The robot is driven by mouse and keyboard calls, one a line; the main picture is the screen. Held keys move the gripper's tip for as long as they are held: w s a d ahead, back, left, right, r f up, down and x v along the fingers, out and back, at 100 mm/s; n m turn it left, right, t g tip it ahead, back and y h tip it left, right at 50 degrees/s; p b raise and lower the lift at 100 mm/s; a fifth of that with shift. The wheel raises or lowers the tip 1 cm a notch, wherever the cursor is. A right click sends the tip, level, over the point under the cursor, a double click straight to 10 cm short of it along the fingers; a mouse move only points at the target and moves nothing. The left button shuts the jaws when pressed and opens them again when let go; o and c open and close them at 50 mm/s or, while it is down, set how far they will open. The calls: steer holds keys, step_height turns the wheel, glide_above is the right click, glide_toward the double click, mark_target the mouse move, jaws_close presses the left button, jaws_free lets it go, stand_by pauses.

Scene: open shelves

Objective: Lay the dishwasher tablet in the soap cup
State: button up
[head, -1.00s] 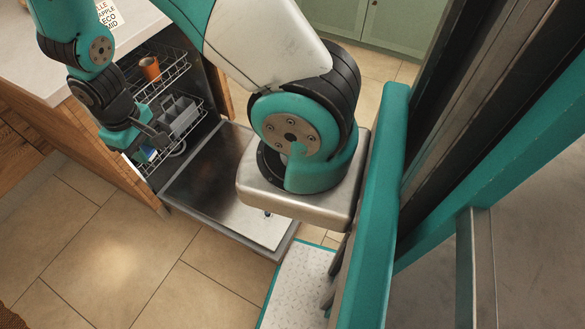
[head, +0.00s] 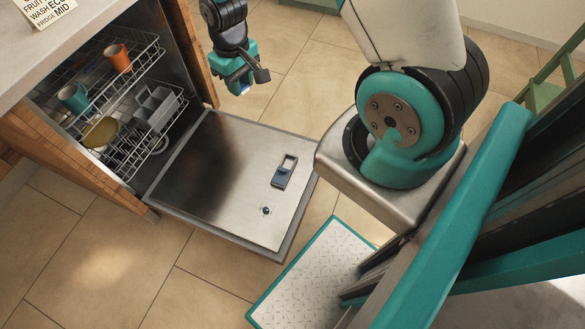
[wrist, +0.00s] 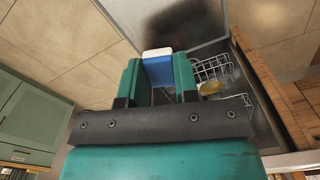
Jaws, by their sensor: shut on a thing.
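The dishwasher tablet (wrist: 157,68) is a blue block with a white top. In the wrist view it sits between the two teal fingers of my gripper (wrist: 159,76), which is shut on it. In the head view my gripper (head: 239,86) hangs in the air above the floor, beyond the far edge of the open dishwasher door. The soap cup (head: 284,171) is a small dark-framed recess with a pale part, set in the door's inner face. It lies below and to the right of my gripper in the picture, well apart from it. The tablet is mostly hidden there.
The dishwasher door (head: 215,165) lies folded down and its inner face is clear of loose things. A round cap (head: 265,211) is near the soap cup. Racks at left hold an orange cup (head: 118,58), a teal mug (head: 74,98) and a yellow dish (head: 100,132).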

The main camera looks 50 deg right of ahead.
steer(key=w+d+f+n+b, duration=0.1)
steer(key=d+f+b, duration=0.3)
steer(key=f+b, duration=0.65)
steer(key=w+d+f+n+b, duration=0.1)
steer(key=d+f+b, duration=0.3)
steer(key=f+b, duration=0.65)
steer(key=n+b, duration=0.1)
steer(key=b, duration=1.9)
glide_above(288, 164)
step_height(288, 164, down, 19)
step_height(288, 164, down, 20)
steer(key=b, duration=1.1)
steer(key=shift+s+r, duration=0.1)
steer(key=shift+r, duration=0.15)
steer(key=shift+f, duration=0.3)
steer(key=o, duration=0.5)
steer(key=shift+o, duration=0.6)
steer(key=shift+r, duration=0.1)
